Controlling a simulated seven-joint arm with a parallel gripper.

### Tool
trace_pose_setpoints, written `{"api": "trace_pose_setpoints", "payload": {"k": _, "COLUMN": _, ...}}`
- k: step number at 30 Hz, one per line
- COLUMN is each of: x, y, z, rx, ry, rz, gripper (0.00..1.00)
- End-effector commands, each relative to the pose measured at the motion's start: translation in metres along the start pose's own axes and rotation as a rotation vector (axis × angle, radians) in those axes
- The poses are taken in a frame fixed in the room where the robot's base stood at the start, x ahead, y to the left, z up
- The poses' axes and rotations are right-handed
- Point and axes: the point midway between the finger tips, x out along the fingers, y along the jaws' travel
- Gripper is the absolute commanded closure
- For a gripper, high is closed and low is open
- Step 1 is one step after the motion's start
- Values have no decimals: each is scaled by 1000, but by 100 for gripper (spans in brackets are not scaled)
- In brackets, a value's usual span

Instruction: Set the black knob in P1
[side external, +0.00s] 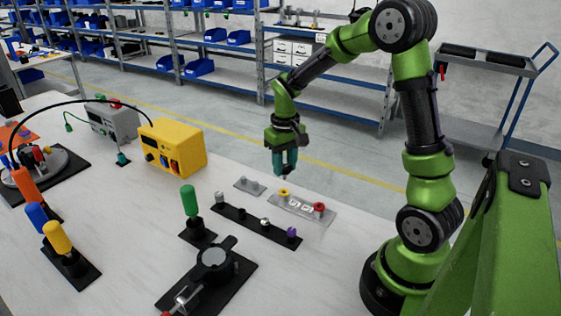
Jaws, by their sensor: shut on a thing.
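My gripper (286,168) hangs in the air above the far part of the white table, pointing down. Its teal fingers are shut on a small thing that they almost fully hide. I take it for the black knob, since no loose black knob shows elsewhere. A pale plate (318,219) with a yellow knob (284,192), a red knob (319,207) and white labels lies below and right of my gripper. The labels are too small to read, so I cannot tell which place is P1. A black strip (237,219) holds several small posts and knobs, one purple (292,232).
A small grey plate (243,188) with a peg lies left of the pale plate. A green-handled tool (189,200), a black clamp fixture (213,260) and a yellow box (178,146) stand farther left. The table's right front is clear.

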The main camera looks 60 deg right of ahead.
Motion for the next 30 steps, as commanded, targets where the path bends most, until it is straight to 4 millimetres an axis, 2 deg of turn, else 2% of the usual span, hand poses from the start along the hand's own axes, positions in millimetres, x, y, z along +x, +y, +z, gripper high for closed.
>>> {"api": "trace_pose_setpoints", "payload": {"k": 18, "x": 50, "y": -1, "z": 0, "rx": 2, "ry": -2, "rz": 0, "gripper": 85}}
{"api": "trace_pose_setpoints", "payload": {"k": 30, "x": 56, "y": -1, "z": 0, "rx": 1, "ry": 0, "rz": 0, "gripper": 85}}
